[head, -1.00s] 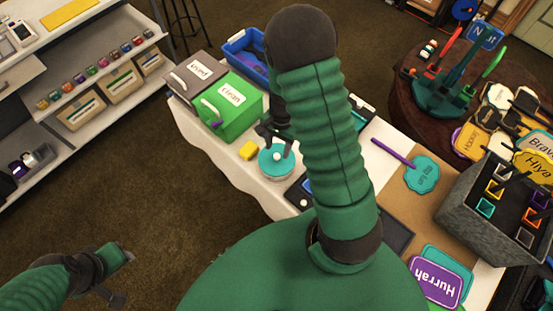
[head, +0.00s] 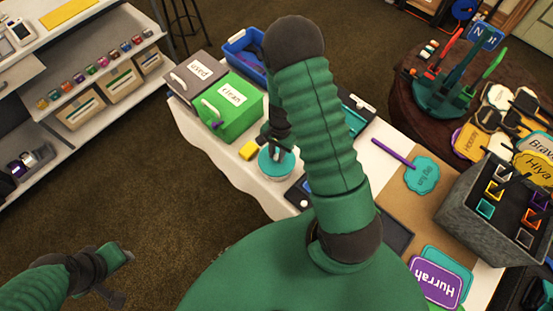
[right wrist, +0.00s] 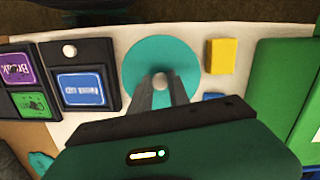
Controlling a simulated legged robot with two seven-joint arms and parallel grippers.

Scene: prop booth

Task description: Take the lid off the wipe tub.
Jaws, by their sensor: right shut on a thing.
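The wipe tub (head: 276,178) stands on the white-covered table in the head view, with its round teal lid (head: 264,164) on top. The lid fills the upper middle of the right wrist view (right wrist: 140,62), with a pale round knob (right wrist: 160,80) at its centre. My right gripper (head: 278,152) is over the lid, and its two grey fingers (right wrist: 161,88) are closed on the knob. The lid looks seated on the tub; its underside is hidden. My left gripper (head: 121,277) hangs over the floor at lower left, empty, fingers apart.
A yellow block (head: 249,149) lies close beside the tub. The green "clean" bin (head: 222,120) and grey "used" bin (head: 190,85) stand behind left. A dark tray with a blue card (right wrist: 82,88) is on the tub's other side. My right arm covers part of the table.

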